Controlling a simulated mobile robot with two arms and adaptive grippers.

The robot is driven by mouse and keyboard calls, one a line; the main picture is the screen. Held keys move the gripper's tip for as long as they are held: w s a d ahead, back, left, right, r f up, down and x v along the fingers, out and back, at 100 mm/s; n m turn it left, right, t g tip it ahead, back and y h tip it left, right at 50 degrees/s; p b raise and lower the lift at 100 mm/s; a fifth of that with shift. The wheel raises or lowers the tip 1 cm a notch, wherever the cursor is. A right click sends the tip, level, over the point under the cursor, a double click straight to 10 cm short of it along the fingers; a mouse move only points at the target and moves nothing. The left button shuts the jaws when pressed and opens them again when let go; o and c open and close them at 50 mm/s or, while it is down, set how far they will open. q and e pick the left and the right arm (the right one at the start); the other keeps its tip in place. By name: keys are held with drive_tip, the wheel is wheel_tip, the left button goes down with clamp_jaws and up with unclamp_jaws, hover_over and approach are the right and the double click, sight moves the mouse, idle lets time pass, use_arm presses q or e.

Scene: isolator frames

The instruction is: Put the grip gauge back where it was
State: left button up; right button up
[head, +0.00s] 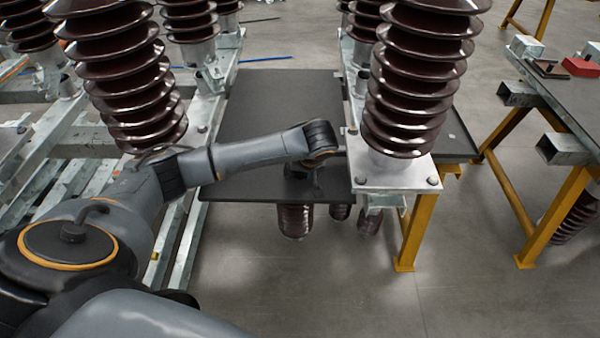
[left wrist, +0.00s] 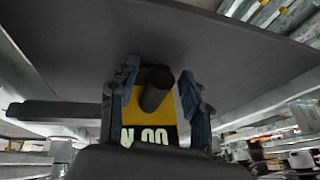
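The grip gauge (left wrist: 160,112) is a yellow and black block with a dark round stub and a pale readout whose lower part is cut off. In the head view my left gripper (head: 312,178) points down over the front part of the dark table (head: 255,115); the gauge cannot be made out there. In the left wrist view a dark flat panel (left wrist: 230,60) fills the upper part. My right gripper is not in view.
Tall brown ribbed insulators stand left (head: 125,80) and right (head: 415,80) of the table, close to my left arm. A steel base plate (head: 395,175) borders the table's right side. Another table with a red box (head: 580,67) stands at far right. The front floor is clear.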

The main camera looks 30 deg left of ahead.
use_arm(q)
drive_tip(key=v, duration=1.2)
drive_tip(key=shift+p, duration=0.35)
